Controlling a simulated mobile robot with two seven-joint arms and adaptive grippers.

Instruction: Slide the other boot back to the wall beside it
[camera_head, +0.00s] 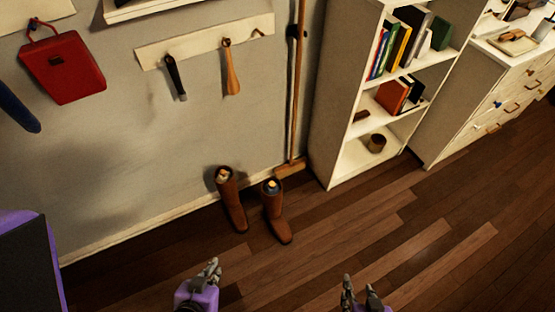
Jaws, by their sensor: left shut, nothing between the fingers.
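Two brown boots stand upright side by side on the wooden floor near the wall. The left boot (231,203) has its shaft close to the wall's baseboard, with something pale in its top. The right boot (274,213) stands a little apart from it, toe toward me, with something blue in its top. The wall (150,170) is pale grey. My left gripper (213,268) is shut and empty, below and in front of the left boot. My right gripper (361,287) is at the bottom edge, right of and in front of the boots; its fingers look apart with nothing between them.
A broom (297,90) leans on the wall just behind the right boot, its head (290,169) on the floor. A white bookshelf (338,110) stands to the right, then a white drawer unit (462,105). A hook rail (205,42) hangs above. The floor (400,240) at right is clear.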

